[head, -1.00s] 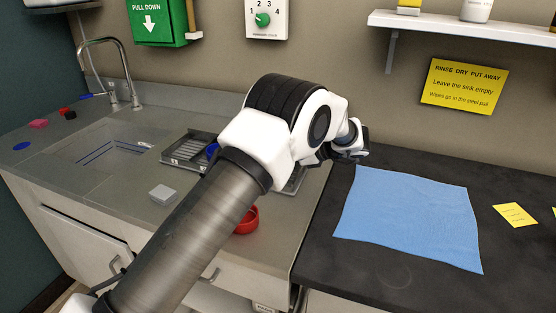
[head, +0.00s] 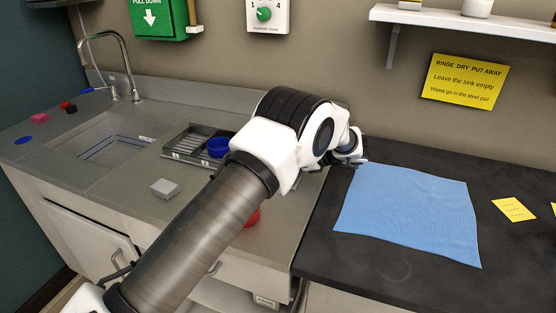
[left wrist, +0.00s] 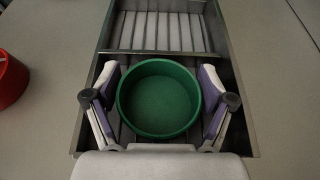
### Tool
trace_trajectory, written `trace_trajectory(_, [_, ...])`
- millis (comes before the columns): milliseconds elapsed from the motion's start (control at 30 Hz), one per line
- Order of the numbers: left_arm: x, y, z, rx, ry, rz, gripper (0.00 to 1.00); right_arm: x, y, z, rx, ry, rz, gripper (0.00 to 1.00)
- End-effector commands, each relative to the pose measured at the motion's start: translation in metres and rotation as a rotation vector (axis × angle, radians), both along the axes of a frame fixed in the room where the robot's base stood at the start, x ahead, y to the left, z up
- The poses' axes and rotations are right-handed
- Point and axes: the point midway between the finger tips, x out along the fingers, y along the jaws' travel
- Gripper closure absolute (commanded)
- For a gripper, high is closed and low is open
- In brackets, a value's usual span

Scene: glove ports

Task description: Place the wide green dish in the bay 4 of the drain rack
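The wide green dish (left wrist: 159,98) sits upright inside the near compartment of the drain rack (left wrist: 243,110) in the left wrist view. My left gripper (left wrist: 159,78) is around it, one finger on each side, with a narrow gap showing beside each finger. In the head view my left gripper (head: 354,160) is at the far end of my arm, and the green dish is hidden there. The rack (head: 172,155) is partly covered by my arm. Its bay labels are too small to read. My right gripper is not in view.
A blue dish (head: 218,147) stands in the rack. A red bowl (left wrist: 10,78) is on the counter beside the rack. A grey block (head: 165,188) lies near the sink (head: 110,148). A blue cloth (head: 410,213) covers part of the dark worktop. The compartment beyond the divider looks empty.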

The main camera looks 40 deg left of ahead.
Motion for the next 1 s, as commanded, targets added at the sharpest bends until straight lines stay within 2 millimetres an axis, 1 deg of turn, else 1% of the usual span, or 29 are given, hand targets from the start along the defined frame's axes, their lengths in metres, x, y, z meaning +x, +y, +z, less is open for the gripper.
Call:
trace_trajectory(167, [0.001,-0.002,0.006,0.000,-0.001,-0.001,0.17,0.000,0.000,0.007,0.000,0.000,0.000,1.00])
trace_trajectory(200, [0.002,-0.008,0.006,0.001,-0.001,-0.001,0.17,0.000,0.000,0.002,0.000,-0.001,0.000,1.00])
trace_trajectory(267, [0.005,-0.019,0.010,0.002,-0.004,-0.003,0.17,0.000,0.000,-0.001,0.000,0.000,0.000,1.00])
trace_trajectory(500, [0.019,-0.077,0.033,0.002,-0.004,-0.003,0.17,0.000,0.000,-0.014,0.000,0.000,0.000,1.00])
trace_trajectory(633, [0.024,-0.098,0.043,0.001,-0.003,-0.001,0.17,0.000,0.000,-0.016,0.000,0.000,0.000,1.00])
trace_trajectory(767, [0.025,-0.108,0.048,0.000,0.000,0.000,0.17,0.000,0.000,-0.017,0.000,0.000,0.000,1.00])
trace_trajectory(1000, [0.025,-0.108,0.049,0.000,0.000,0.001,0.17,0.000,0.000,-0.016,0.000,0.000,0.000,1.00])
